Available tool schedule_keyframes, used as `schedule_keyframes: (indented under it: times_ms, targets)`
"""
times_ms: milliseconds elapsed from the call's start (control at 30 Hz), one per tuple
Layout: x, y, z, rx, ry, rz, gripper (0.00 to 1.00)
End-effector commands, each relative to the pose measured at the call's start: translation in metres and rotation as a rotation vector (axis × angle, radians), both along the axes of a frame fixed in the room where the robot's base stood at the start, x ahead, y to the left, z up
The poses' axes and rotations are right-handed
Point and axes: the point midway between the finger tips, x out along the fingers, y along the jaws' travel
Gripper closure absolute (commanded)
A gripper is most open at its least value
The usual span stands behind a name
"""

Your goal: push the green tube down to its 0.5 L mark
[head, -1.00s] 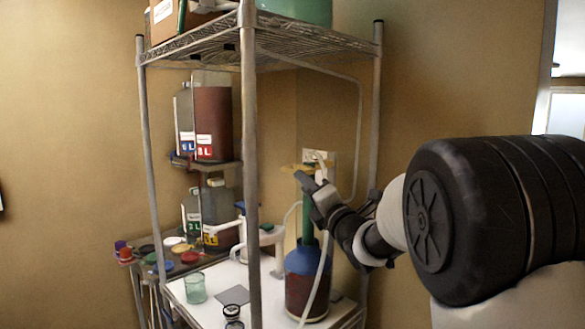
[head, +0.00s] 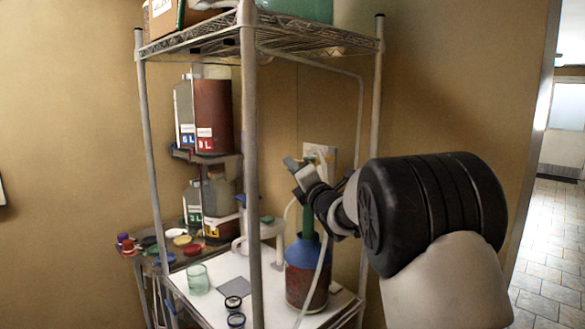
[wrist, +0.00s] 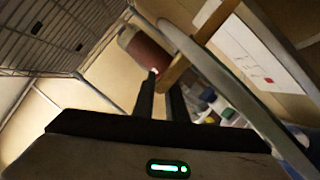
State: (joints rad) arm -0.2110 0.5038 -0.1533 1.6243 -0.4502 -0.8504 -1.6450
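A red-brown vessel with a blue top (head: 306,290) stands upright on the white board at the right of the rack. The green tube (head: 308,222) rises from its top; my arm partly hides its upper end, and I cannot read its marks. My gripper (head: 292,164) is above the vessel, slightly left of the tube's line. In the wrist view its two dark fingers (wrist: 161,97) stand apart with nothing visible between them. A tan bar (wrist: 182,68) crosses just beyond the fingertips, beside a pale hose (wrist: 225,82).
The pale hose hangs down past the vessel. Rack posts (head: 249,150) stand left of it, with an upper wire shelf (head: 200,42) above. A clear green cup (head: 198,280) and small dark-rimmed jars (head: 234,303) stand on the white board. Large labelled containers (head: 213,115) sit behind.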

Motion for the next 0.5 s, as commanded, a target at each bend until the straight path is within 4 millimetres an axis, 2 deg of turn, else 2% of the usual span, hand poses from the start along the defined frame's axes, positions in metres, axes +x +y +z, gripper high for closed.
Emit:
schedule_keyframes:
  times_ms: [300, 500]
  targets:
    - [-0.001, 0.001, 0.001, 0.002, -0.003, 0.001, 1.0]
    - [-0.001, 0.001, -0.009, 0.003, -0.004, 0.002, 1.0]
